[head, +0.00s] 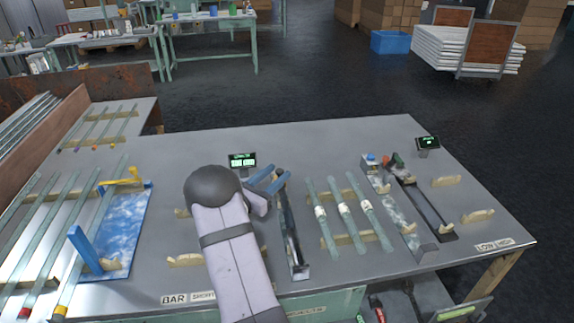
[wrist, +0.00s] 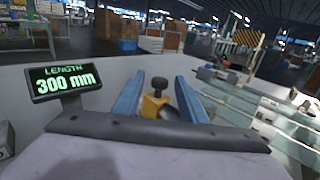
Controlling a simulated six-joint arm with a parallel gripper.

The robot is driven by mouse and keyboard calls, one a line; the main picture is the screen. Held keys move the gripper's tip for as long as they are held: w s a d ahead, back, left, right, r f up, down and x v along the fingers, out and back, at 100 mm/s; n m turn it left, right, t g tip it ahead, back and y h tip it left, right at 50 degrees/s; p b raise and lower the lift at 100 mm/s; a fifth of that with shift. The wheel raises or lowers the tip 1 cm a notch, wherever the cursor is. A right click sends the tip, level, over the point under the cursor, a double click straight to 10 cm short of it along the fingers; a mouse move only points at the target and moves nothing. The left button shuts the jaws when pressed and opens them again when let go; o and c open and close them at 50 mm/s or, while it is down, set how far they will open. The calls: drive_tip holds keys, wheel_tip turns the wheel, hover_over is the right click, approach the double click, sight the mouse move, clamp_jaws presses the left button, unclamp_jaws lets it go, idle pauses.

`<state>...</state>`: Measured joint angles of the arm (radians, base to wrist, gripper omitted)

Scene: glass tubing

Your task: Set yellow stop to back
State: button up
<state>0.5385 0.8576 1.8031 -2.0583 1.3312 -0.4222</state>
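The yellow stop (wrist: 154,108), a small yellow block with a black knob on top, shows in the wrist view between my gripper's two blue fingers. My gripper (wrist: 160,90) is open, with a gap visible on each side of the stop. In the head view my gripper (head: 271,180) is at the far end of a long dark rail fixture (head: 292,235). I cannot make out the yellow stop in the head view. A display (wrist: 64,80) left of my gripper reads "LENGTH 300 mm"; it also shows in the head view (head: 242,160).
Several glass tubes (head: 345,215) lie on wooden rests right of the rail. Two more fixtures (head: 395,200) and a second display (head: 428,142) stand farther right. A blue cutting station (head: 125,230) and more tubes (head: 40,240) are at left. The table's back middle is clear.

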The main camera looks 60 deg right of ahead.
drive_tip(key=shift+d+p, duration=0.55)
drive_tip(key=shift+d, duration=2.6)
clamp_jaws()
drive_tip(key=shift+w+d+f+b, duration=0.2)
drive_tip(key=shift+w+d+b, duration=0.1)
drive_tip(key=shift+b, duration=0.15)
drive_tip(key=shift+w+d+b, duration=1.05)
drive_tip(key=shift+w+d, duration=0.25)
drive_tip(key=shift+w+r, duration=0.1)
drive_tip(key=shift+r, duration=0.25)
